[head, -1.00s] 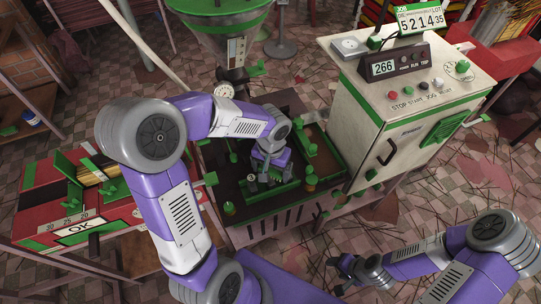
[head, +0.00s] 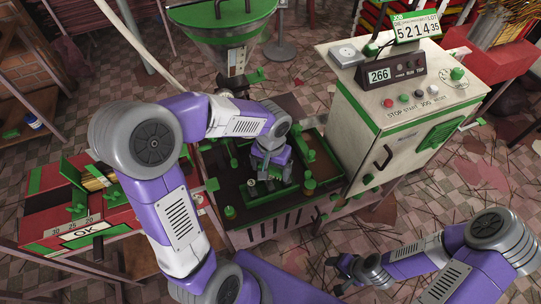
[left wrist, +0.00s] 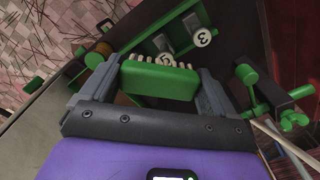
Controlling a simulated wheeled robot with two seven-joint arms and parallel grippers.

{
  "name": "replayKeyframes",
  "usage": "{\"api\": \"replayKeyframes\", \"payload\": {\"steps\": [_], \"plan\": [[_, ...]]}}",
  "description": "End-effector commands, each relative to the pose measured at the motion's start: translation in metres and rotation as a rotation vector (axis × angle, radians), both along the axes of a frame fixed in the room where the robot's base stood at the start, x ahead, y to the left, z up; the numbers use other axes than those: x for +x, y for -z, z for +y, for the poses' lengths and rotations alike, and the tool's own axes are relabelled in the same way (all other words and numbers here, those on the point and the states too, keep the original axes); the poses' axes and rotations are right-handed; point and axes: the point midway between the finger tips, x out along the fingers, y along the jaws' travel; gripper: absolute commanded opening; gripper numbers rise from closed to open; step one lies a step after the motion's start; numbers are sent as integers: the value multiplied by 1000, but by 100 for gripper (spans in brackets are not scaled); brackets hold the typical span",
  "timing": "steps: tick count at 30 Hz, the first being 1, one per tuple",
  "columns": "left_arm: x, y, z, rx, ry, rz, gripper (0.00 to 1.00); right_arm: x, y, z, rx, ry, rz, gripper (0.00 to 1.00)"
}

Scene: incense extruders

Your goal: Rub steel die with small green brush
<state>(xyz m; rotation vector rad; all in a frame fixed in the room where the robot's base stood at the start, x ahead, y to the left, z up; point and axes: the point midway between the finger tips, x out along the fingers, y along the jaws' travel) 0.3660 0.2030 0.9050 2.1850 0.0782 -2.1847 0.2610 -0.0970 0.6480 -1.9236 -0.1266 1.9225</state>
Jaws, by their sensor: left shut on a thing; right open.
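My left gripper (left wrist: 160,75) is shut on the small green brush (left wrist: 158,82), held crosswise between its fingers with pale bristles pointing away from the wrist. In the left wrist view, a grey metal die with a round pale face marked 3 (left wrist: 202,38) sits in a green rack just beyond the brush. A second numbered face (left wrist: 166,60) is partly hidden behind the bristles; I cannot tell whether they touch it. In the head view, my left gripper (head: 270,172) is low over the dark bench top and hides the brush. My right gripper (head: 345,268) is open and empty, away from the bench.
The dark bench (head: 235,195) carries green fittings and knobs. A white control cabinet (head: 395,110) stands at its right, a green hopper (head: 225,40) behind it. A red table marked OK (head: 90,215) is at the left.

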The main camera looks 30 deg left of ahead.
Motion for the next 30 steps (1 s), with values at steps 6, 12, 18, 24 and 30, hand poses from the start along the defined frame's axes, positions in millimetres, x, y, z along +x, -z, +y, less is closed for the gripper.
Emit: {"api": "replayKeyframes", "payload": {"steps": [6, 12, 18, 24, 30], "plan": [[0, -24, -1, 0, 2, 0, 56, 0, -20, 0, 0, 0, 0, 57], [1, -39, -2, 0, 4, 0, 56, 0, -32, 0, 0, 0, 0, 57], [1, -41, -2, 0, 5, 0, 56, 0, -34, 0, 0, 0, 0, 57], [1, -41, -2, 0, 5, 0, 56, 0, -33, 0, 0, 0, 1, 57], [1, -41, -2, 0, 5, 0, 56, 0, -33, 0, 0, 0, 0, 57]]}}
